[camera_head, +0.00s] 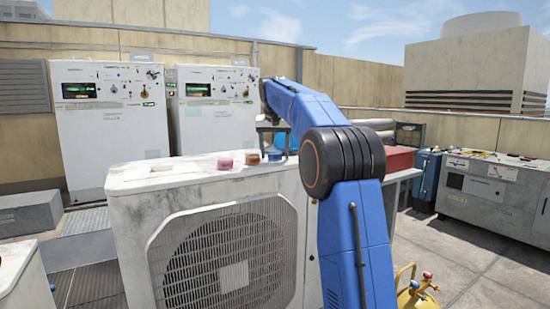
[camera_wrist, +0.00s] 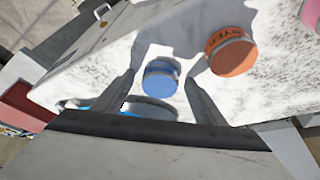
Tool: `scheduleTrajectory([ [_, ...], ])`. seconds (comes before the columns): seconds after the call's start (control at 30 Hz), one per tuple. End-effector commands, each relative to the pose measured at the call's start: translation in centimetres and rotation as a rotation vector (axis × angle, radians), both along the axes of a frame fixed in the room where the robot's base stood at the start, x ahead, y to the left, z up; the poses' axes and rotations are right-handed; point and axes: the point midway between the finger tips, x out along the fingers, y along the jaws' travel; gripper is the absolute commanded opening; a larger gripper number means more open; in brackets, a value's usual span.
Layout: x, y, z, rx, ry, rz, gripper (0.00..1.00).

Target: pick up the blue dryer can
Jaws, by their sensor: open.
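The blue dryer can (camera_head: 274,155) is a short round can on the white top of the condenser unit (camera_head: 150,182), near its far right corner. In the wrist view the blue can (camera_wrist: 160,78) stands between the two finger ends of my gripper (camera_wrist: 161,76). My gripper is open, with a gap on each side of the can and nothing held. I cannot tell how high the fingers are above the top. In the head view my arm hides part of the area right of the can.
An orange-brown can (camera_wrist: 231,52) stands close to the right of the blue can in the wrist view. A pink can (camera_head: 225,163) and a whitish one (camera_head: 162,167) are farther left in the head view. A larger blue rounded object (camera_head: 286,141) shows behind the blue can.

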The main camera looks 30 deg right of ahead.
Motion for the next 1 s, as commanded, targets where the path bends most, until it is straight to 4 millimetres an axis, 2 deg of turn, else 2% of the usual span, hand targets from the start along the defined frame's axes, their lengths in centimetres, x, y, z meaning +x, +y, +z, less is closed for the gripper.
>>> scheduleTrajectory([
  [0.13, 0.0, 0.0, 0.0, 0.0, 0.0, 0.0, 0.62],
  [0.3, 0.0, 0.0, 0.0, 0.0, 0.0, 0.0, 0.21],
  [0.33, 0.0, 0.0, 0.0, 0.0, 0.0, 0.0, 0.19],
  [0.67, 0.0, 0.0, 0.4, -0.001, -0.001, 0.0, 0.19],
  [0.77, 0.1, 0.0, 1.3, -0.001, -0.001, 0.0, 0.19],
  [1.0, 0.1, 0.0, 5.2, 0.0, -0.002, 0.0, 0.19],
])
